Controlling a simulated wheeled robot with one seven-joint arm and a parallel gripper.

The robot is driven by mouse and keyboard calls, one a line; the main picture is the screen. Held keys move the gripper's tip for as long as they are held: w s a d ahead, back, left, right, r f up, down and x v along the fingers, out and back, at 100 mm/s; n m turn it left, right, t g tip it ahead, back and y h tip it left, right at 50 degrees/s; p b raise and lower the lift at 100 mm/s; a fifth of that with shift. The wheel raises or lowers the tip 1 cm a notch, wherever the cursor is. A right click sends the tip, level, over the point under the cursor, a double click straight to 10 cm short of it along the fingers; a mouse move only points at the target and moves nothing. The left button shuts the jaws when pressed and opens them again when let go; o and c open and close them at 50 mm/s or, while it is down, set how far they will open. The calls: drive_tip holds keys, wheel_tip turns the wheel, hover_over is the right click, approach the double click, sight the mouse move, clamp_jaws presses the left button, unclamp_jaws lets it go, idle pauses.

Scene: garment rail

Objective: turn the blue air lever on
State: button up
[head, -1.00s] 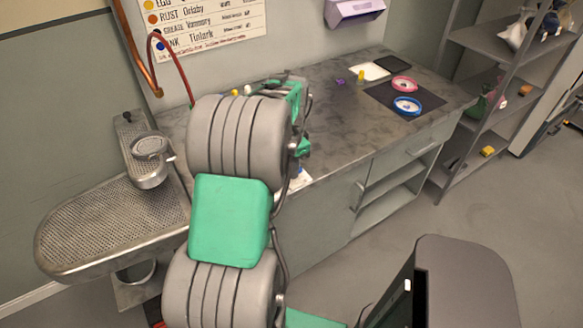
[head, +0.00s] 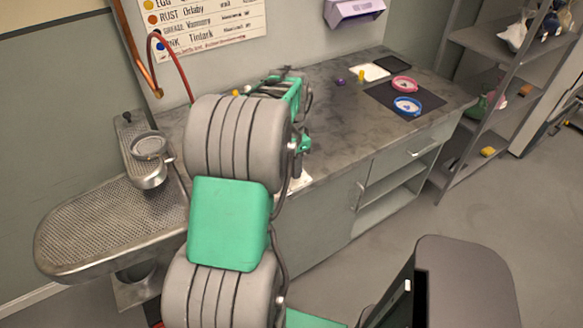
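I cannot make out a blue air lever in the head view. My gripper end (head: 290,86) is over the back of the grey worktop, mostly hidden behind my own arm links. Its fingertips do not show, so I cannot tell whether it is open or holds anything. A small yellow piece (head: 236,92) shows just left of it at the back of the worktop. The area behind my arm is hidden.
The grey worktop (head: 340,125) carries a pink ring (head: 404,83), a blue ring (head: 407,105) and a small purple piece (head: 340,82). A perforated metal ironing board (head: 100,230) is at left, a shelf rack (head: 470,130) at right.

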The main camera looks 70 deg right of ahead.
wheel_tip(320, 180, up, 7)
drive_tip(key=shift+f, duration=0.15)
